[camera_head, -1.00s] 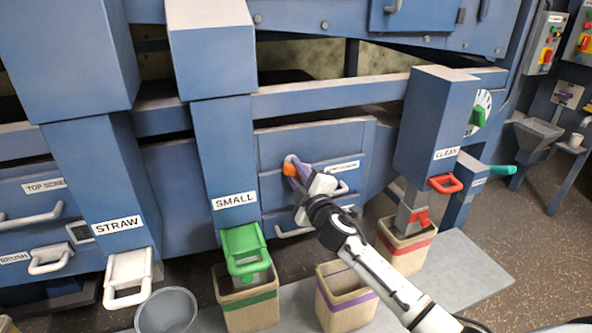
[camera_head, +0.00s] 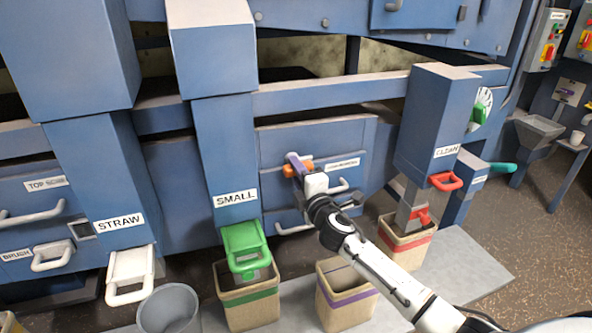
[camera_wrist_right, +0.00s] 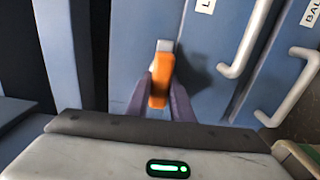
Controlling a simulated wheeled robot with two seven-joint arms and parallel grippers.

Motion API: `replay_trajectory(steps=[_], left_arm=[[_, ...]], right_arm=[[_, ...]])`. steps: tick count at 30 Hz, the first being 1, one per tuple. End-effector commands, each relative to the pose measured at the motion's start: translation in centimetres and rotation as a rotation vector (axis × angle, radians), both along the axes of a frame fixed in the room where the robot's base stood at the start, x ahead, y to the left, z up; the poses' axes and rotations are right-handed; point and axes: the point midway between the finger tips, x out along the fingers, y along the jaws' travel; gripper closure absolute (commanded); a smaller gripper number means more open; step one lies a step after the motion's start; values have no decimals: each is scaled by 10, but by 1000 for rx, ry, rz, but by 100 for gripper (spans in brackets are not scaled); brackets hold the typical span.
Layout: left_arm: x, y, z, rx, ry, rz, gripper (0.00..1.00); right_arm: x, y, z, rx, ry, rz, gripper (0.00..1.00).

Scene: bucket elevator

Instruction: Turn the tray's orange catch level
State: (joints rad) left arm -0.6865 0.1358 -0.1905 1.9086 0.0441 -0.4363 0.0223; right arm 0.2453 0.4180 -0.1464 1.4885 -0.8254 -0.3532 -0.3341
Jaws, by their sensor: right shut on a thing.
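The orange catch (camera_head: 288,171) is on the front of the blue tray (camera_head: 277,140), right of the SMALL chute. In the right wrist view the orange catch (camera_wrist_right: 161,77) stands between the two purple fingers (camera_wrist_right: 160,98), running roughly along the direction of the tray handles. The fingers hide part of the catch. My left gripper is not in view.
A tray handle (camera_head: 340,187) is just right of my gripper, with another handle (camera_head: 293,230) below. The green gate (camera_head: 245,246) is at lower left and a red handle (camera_head: 445,181) at right. Sacks, including a purple-banded one (camera_head: 345,290), stand below my arm.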

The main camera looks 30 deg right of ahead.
Motion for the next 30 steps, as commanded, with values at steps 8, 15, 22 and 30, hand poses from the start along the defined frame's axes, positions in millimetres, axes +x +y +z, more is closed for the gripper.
replay_trajectory(steps=[8, 15, 22, 30], left_arm=[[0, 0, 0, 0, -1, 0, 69], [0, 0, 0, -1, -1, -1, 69], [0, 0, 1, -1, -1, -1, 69], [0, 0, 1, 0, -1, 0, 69]], right_arm=[[0, 0, 0, -8, 2, 1, 78], [0, 0, 0, -5, 1, 1, 61], [-4, 1, -1, -4, 1, 1, 61], [-45, 11, -2, -4, 3, 3, 61]])
